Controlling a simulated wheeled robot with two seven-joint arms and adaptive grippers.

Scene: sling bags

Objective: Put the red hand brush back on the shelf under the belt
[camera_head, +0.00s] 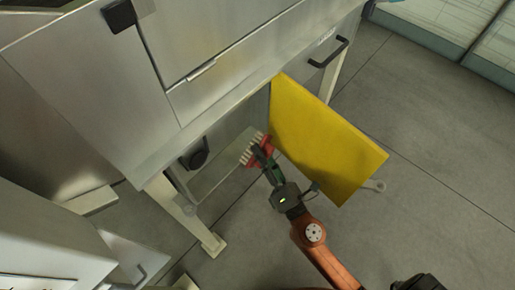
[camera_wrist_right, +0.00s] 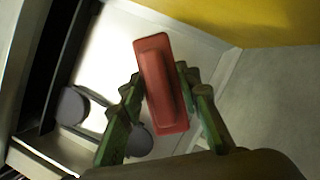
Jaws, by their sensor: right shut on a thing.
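The red hand brush (camera_head: 262,146) has pale bristles that face left in the head view. My right gripper (camera_head: 261,157) is shut on it, at the opening of the machine's lower bay. In the right wrist view the brush's red back (camera_wrist_right: 163,84) shows between the two green fingers of the gripper (camera_wrist_right: 165,100). The shelf (camera_head: 222,165) is a pale metal surface low under the machine, and it also shows in the right wrist view (camera_wrist_right: 190,43). The brush appears held over or just in front of the shelf; its height above it is unclear. My left gripper is not in view.
A yellow panel (camera_head: 325,140) stands right beside the gripper and also shows in the right wrist view (camera_wrist_right: 285,20). A pale machine leg (camera_head: 185,213) stands to the left. Dark round parts (camera_head: 195,158) sit at the bay's left end. Open floor lies to the right.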

